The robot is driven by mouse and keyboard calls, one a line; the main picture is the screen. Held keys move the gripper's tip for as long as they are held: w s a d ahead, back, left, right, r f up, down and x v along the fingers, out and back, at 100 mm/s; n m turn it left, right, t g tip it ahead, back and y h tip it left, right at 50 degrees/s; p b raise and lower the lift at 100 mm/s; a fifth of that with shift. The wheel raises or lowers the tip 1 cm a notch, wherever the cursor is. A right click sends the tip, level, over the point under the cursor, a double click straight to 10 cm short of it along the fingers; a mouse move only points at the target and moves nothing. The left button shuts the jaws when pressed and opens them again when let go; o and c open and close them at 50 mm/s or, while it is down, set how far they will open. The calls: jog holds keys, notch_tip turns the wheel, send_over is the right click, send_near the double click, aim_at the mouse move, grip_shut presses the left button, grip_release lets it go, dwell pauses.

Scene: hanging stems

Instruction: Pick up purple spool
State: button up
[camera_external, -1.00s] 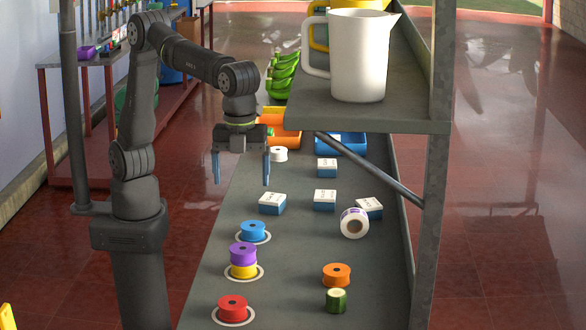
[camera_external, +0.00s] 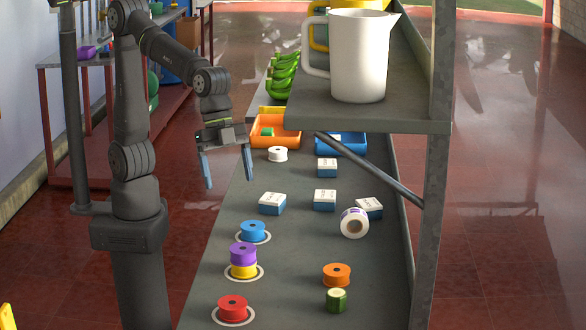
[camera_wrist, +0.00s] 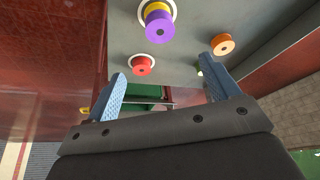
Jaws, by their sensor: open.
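The purple spool (camera_external: 243,253) sits stacked on a yellow spool (camera_external: 243,271) on a white ring at the left of the grey bench. In the wrist view the purple spool (camera_wrist: 159,27) shows at the top, beyond my fingers, with part of the yellow spool (camera_wrist: 157,7) behind it. My gripper (camera_external: 228,182) is open and empty, tilted, in the air by the bench's left edge, farther back than the purple spool. Its two blue fingers also show in the wrist view (camera_wrist: 168,82), spread wide.
A blue spool (camera_external: 252,231) stands just behind the stack and a red spool (camera_external: 232,308) in front. An orange spool (camera_external: 336,274) and a green roll (camera_external: 336,300) stand to the right. A shelf (camera_external: 370,116) with a white jug (camera_external: 359,55) overhangs the bench's back right.

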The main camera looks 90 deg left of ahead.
aim_at(242, 248)
jog(key=x, duration=1.7)
jog(key=shift+a, duration=0.2)
jog(key=c, duration=1)
jog(key=shift+c, duration=0.4)
jog(key=shift+r, duration=0.15)
